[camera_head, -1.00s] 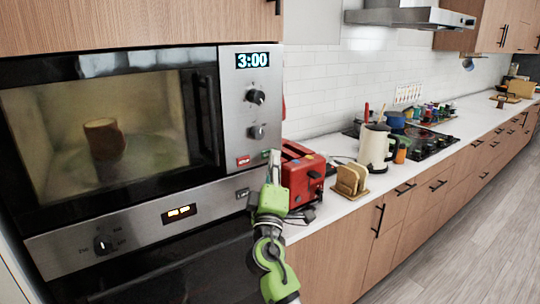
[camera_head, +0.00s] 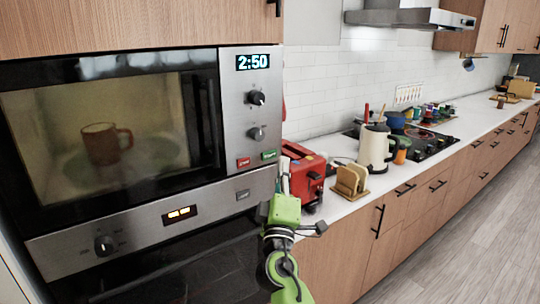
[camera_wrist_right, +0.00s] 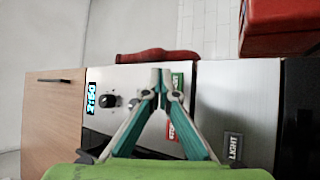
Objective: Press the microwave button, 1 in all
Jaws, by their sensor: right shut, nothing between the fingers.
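The microwave (camera_head: 232,130) is built into the cabinet at the left of the head view. Its display (camera_head: 253,62) reads 2:50, and a brown mug (camera_head: 100,143) shows through the lit door window. A red button (camera_head: 243,162) and a green button (camera_head: 268,155) sit low on its panel. My right gripper (camera_head: 283,178) is shut and empty, just below and right of the green button. In the right wrist view its closed fingertips (camera_wrist_right: 166,76) overlap the panel beside the green button (camera_wrist_right: 178,80); I cannot tell whether they touch. My left gripper is not in view.
A red toaster (camera_head: 303,175) stands on the counter close to the right of my gripper. A toast rack (camera_head: 351,180) and a cream kettle (camera_head: 375,149) stand further right. An oven (camera_head: 170,212) lies below the microwave. The floor at the right is clear.

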